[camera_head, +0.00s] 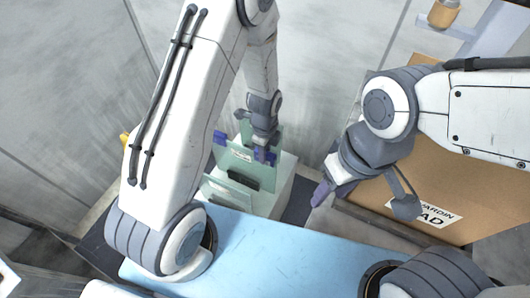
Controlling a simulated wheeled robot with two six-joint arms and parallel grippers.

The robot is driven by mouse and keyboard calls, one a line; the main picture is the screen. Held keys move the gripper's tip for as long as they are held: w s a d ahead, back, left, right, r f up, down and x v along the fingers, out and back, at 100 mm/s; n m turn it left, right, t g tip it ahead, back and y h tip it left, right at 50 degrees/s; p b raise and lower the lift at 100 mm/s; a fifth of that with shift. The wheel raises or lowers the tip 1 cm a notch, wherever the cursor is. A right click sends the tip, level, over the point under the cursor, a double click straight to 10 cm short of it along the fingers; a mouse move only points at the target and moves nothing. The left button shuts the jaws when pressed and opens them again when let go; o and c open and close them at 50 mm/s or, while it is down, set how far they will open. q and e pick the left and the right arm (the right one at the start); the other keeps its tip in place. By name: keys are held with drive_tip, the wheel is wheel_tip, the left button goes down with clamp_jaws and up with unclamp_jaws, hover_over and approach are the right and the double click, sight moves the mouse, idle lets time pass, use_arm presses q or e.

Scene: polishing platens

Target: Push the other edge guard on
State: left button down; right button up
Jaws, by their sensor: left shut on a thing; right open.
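A pale green glass pane (238,156) with a small label stands upright on a white block at the centre. A blue-purple edge guard (220,138) sits at its left edge. A second blue-purple edge guard (264,156) is at its right side, beneath my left gripper (263,146). My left gripper points down and is shut on this guard; its fingers partly hide the contact, so I cannot tell how far the guard is over the edge. My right gripper (328,187) is open and empty, right of the white block and apart from the pane.
The white block (277,190) also holds a lower glass piece (228,193) with a dark part near it, in front of the pane. A large cardboard box (440,180) with a printed label stands at the right. An orange-brown container (443,13) sits at the top right.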

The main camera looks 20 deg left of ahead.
use_arm(q)
drive_tip(key=c, duration=0.6)
unclamp_jaws()
wheel_tip(320, 180, up, 10)
drive_tip(key=shift+r, duration=0.25)
idle(0.3)
